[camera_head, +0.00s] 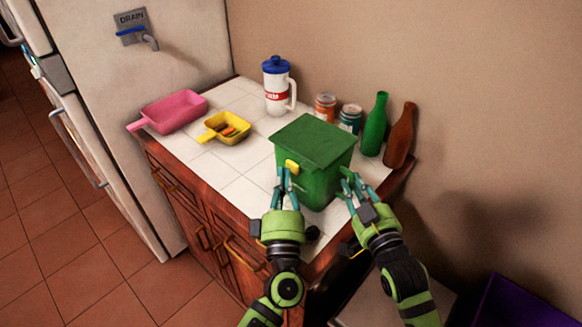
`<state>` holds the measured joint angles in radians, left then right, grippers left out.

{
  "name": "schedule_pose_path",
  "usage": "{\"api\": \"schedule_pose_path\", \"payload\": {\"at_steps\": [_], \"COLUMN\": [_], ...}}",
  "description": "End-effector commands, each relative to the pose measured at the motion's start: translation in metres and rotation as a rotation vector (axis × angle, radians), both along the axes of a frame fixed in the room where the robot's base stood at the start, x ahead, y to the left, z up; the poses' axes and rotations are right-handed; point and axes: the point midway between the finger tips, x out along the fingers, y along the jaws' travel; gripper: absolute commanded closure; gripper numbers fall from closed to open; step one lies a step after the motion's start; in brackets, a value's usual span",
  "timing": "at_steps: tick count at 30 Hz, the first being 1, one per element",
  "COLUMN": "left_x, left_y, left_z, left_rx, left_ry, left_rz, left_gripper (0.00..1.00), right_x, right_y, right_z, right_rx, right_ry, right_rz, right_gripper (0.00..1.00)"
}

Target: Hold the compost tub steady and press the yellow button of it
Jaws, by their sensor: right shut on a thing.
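The green compost tub (322,182) stands upright on the white tiled counter with its lid (314,138) closed. Its yellow button (292,166) is on the front, near the top left. My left gripper (284,178) is just below the button, with its fingertips close to it. I cannot tell whether it touches the button or how far apart its fingers are. My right gripper (352,183) is shut on the tub at its right side. Part of the tub's lower front is hidden by my grippers.
Cans (325,107), a green bottle (375,125) and a brown bottle (400,136) stand behind and right of the tub. A white jug (278,92) with a blue lid stands behind. A yellow scoop (226,127) and pink scoop (173,113) lie left. Tiles between are clear.

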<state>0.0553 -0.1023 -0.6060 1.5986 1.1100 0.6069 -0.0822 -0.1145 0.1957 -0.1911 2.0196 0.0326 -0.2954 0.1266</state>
Motion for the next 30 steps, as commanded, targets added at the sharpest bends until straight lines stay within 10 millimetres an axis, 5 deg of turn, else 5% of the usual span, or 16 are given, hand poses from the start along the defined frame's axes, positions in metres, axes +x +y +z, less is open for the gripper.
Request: {"api": "schedule_pose_path", "payload": {"at_steps": [30], "left_x": [0.0083], "left_y": [-0.0084], "left_z": [-0.0001], "left_rx": [0.001], "left_ry": [0.001], "left_rz": [-0.002], "left_gripper": [1.00], "right_x": [-0.0003], "right_y": [0.0010], "right_z": [0.0007], "right_rx": [0.000], "right_ry": [-0.002], "right_rz": [0.002], "right_gripper": [1.00]}}
